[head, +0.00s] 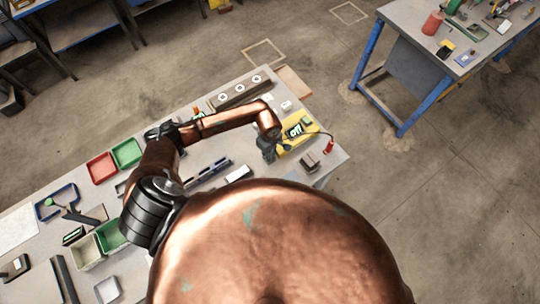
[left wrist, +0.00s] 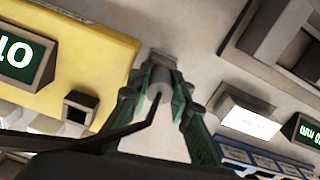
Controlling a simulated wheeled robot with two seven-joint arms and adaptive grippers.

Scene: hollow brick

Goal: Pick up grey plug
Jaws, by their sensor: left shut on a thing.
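My left gripper (head: 268,154) is over the right part of the workbench, close to the left side of the yellow device (head: 300,131). In the left wrist view the gripper (left wrist: 160,82) is shut on the grey plug (left wrist: 161,77), a short grey cylinder between the green-tinted fingers. A black cable runs from the plug toward the lower left. In the head view the plug is hidden by the gripper. The yellow device also shows in the left wrist view (left wrist: 90,50), left of the fingers, with a green display and a small dark square socket. My right gripper is not in view.
A red-ended cable (head: 329,146) lies at the bench's right edge, near a dark block (head: 309,161). Red (head: 102,167) and green (head: 127,153) bins stand left. A second table (head: 400,60) stands apart at back right.

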